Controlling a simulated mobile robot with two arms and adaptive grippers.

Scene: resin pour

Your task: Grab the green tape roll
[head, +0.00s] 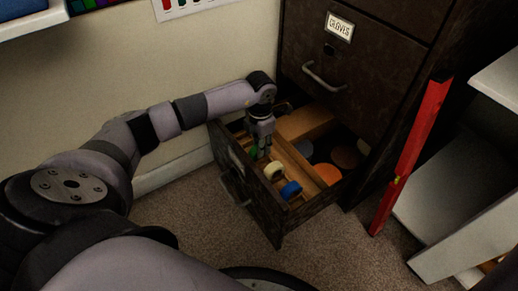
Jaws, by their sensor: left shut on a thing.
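The green tape roll (253,152) shows as a small green patch at the left inside the open bottom drawer (264,213). My left gripper (261,154) reaches down into the drawer from above and is shut on the green tape roll. The fingers cover part of the roll, and the drawer front hides its lower part. My right gripper is out of view.
A cream tape roll (274,171) and a blue tape roll (291,190) lie nearby in the drawer. Round orange (328,173) and brown discs lie farther right. The dark cabinet (362,60) rises behind. A red spirit level (410,160) leans at right. Carpet is clear in front.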

